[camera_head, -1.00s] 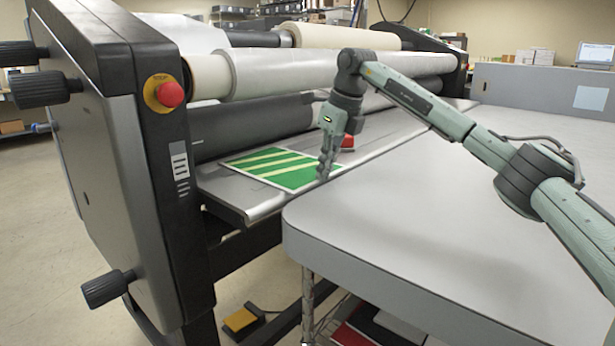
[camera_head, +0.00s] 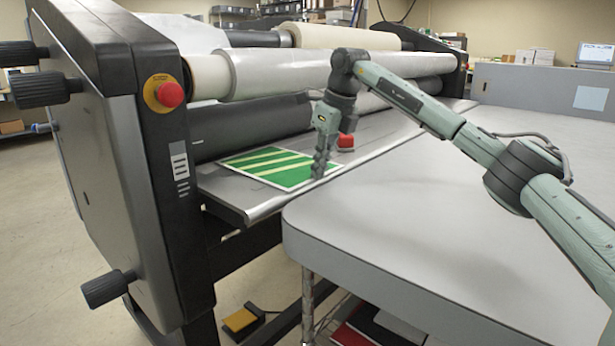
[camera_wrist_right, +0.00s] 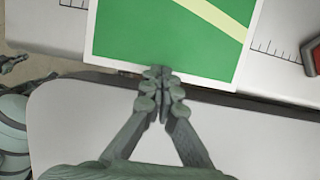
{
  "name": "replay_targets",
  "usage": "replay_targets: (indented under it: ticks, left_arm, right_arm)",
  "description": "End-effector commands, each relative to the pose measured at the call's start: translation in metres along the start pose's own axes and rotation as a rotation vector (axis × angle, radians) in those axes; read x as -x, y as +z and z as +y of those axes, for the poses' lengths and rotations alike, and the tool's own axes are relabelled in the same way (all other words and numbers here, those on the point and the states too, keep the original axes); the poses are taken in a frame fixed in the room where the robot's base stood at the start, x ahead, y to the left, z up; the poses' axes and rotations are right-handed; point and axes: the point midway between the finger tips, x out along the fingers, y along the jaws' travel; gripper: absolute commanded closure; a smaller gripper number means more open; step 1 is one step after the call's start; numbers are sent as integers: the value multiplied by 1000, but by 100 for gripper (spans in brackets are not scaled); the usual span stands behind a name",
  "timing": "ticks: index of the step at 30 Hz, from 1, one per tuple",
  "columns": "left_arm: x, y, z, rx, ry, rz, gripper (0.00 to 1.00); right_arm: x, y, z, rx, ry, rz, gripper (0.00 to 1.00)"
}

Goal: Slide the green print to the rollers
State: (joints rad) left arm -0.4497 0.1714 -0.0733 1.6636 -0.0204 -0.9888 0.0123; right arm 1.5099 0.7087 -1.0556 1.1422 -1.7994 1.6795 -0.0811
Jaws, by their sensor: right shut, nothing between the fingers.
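The green print (camera_head: 275,167), with pale yellow stripes and a white border, lies flat on the laminator's grey feed table in front of the rollers. The dark lower roller (camera_head: 255,127) runs just behind it, under the large silvery film roll (camera_head: 300,72). My right gripper (camera_head: 318,176) points down at the print's near right part. In the right wrist view its closed fingertips (camera_wrist_right: 158,72) overlap the near edge of the print (camera_wrist_right: 170,35), with nothing between them. Whether they press on the print cannot be told.
A red stop button (camera_head: 170,94) is on the side housing. The grey worktable (camera_head: 420,200) in front is clear.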

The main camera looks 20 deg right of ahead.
Motion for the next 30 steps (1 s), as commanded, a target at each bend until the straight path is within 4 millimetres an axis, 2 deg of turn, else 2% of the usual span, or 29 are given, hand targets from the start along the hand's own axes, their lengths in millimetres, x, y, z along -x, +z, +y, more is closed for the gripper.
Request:
replay_targets:
  ticks: [16, 30]
  left_arm:
    - [0, 0, 0, 0, 0, 0, 100]
    - [0, 0, 0, 0, 0, 0, 100]
  right_arm:
    - [-7, 12, 0, 1, 0, 4, 100]
    - [-7, 14, 0, 0, -1, 4, 100]
